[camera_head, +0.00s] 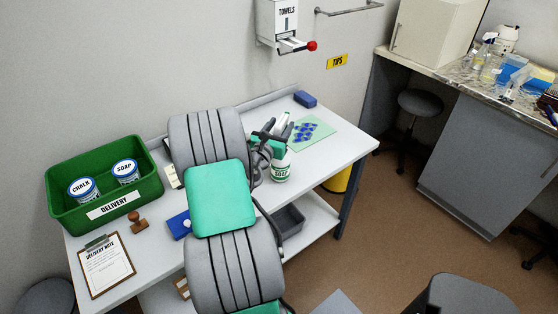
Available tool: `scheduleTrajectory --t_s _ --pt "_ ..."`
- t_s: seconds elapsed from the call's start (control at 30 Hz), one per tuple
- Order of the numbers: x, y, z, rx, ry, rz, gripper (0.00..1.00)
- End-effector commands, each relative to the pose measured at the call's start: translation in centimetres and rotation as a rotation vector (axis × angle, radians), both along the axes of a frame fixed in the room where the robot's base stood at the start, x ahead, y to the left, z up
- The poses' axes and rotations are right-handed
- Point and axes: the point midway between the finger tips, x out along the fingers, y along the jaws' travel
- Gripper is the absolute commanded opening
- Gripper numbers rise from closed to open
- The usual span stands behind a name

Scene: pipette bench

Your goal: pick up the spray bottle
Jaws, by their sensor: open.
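A clear bottle with a white spray-type head (487,50) stands on the far right counter, small in view and beside other lab items. My gripper (284,132) is over the white table, far to the left of that bottle. It is open, though my arm partly hides it. A white tub with green lettering (281,171) stands on the table just below my gripper. My gripper and arm cover the tub's upper part, and I cannot tell whether they touch it.
The white table (328,165) holds a green delivery crate (152,191) with two tubs, a clipboard (106,266), a stamp (138,222), a blue block (305,99) and a green mat (326,134). A stool (421,104) stands by the far counter. Brown floor lies between.

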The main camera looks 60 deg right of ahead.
Motion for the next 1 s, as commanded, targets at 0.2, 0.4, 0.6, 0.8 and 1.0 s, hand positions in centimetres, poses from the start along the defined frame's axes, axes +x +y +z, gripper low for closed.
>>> scheduleTrajectory --t_s 0.2,0.4,0.6,0.8,1.0 --pt "-0.33 0.63 0.36 -0.005 -0.004 0.001 0.43" --pt "-0.18 0.47 0.24 -0.003 -0.004 0.001 0.27" --pt "0.1 0.03 -0.13 0.002 -0.001 0.001 0.1" --pt "0.2 -0.18 -0.37 0.006 0.0 0.001 0.0" --pt "0.17 -0.19 -0.53 0.009 0.001 0.001 0.0"
